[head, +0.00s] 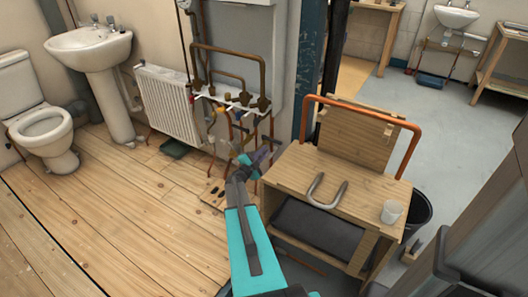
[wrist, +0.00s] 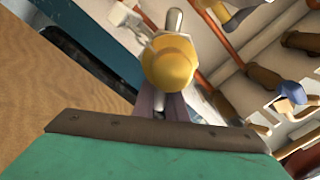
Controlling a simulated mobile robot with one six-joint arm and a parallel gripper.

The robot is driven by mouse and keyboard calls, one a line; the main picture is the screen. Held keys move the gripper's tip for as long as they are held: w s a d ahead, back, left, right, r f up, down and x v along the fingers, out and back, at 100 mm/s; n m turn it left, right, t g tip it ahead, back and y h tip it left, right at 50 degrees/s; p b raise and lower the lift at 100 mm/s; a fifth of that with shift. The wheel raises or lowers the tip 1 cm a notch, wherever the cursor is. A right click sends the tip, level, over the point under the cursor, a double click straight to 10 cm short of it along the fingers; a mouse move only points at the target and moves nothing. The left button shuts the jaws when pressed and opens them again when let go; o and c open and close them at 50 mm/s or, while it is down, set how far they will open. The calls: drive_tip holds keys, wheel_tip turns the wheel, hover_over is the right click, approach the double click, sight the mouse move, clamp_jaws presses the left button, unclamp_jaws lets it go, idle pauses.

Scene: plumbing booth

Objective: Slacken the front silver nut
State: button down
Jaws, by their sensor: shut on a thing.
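My gripper (head: 264,157) is low in front of the pipework, left of the wooden bench. In the wrist view its grey-purple fingers (wrist: 162,104) are shut on a brass-coloured round piece (wrist: 168,62) with a silver rod showing above and below it. I cannot tell whether this piece is a loose tool or part of the plumbing. I cannot pick out the front silver nut with certainty. Small silver fittings (wrist: 257,124) show at the right in the wrist view, near a blue-capped valve (wrist: 291,93). My arm hides part of the lower pipework.
Copper pipes (head: 228,50) rise from a white bracket on the wall, beside a white radiator (head: 167,104). The wooden bench (head: 286,172) stands close on the right, with a grey U-shaped pipe (head: 326,192) and a white cup (head: 391,212). The wooden floor at left is clear.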

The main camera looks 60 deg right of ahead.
idle(0.3)
drive_tip(key=c, duration=1.8)
unclamp_jaws()
drive_tip(key=shift+a, duration=0.1)
drive_tip(key=a+p, duration=0.1)
drive_tip(key=a, duration=1.2)
drive_tip(key=shift+a, duration=0.3)
drive_tip(key=shift+w+r, duration=0.1)
drive_tip(key=shift+w, duration=0.05)
